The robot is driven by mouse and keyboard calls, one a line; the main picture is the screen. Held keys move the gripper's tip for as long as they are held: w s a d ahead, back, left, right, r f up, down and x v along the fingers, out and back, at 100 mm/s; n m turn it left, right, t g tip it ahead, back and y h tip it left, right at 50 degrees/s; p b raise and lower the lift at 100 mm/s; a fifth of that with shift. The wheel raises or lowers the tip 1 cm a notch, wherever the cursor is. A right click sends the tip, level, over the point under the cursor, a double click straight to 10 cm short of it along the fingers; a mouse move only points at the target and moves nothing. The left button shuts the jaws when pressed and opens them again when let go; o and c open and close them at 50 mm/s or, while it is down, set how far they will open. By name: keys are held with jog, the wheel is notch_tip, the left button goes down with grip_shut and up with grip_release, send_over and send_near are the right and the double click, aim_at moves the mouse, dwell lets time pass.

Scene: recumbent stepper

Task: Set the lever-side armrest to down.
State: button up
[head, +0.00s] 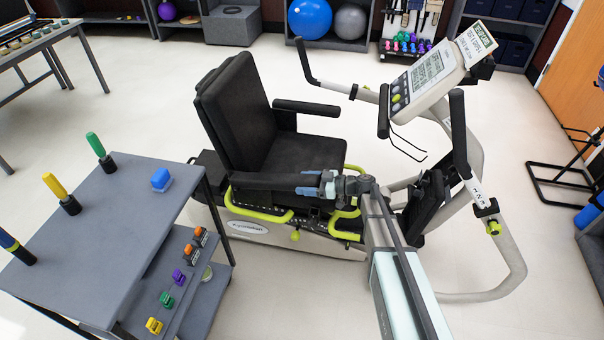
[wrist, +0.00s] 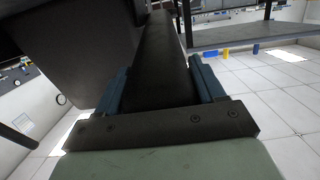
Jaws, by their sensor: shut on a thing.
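The stepper's black seat (head: 285,152) has two armrests. The near armrest (head: 262,181) runs forward from the backrest and lies about level, low beside the seat cushion. Yellow-green bars and a small knob (head: 295,236) show below it on this side. The far armrest (head: 307,107) also lies about level. My gripper (head: 310,185) is at the front end of the near armrest. In the wrist view the armrest (wrist: 162,65) runs between my two blue fingers, which are shut on it. The fingers hide its front tip in the head view.
The console (head: 432,75) and the near upright handle (head: 458,125) stand to the right of the seat. A grey cart (head: 110,215) with several tools is close at the left. Floor is open behind the seat.

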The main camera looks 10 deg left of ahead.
jog(key=shift+d+f+y, duration=0.15)
jog(key=shift+f+y, duration=0.4)
jog(key=shift+f, duration=0.75)
jog(key=shift+d+f+y, duration=0.15)
jog(key=shift+f+y, duration=0.4)
jog(key=shift+f, duration=0.9)
jog(key=o, duration=1.4)
jog(key=d, duration=1.3)
jog(key=shift+d+f, duration=0.15)
jog(key=shift+d, duration=0.25)
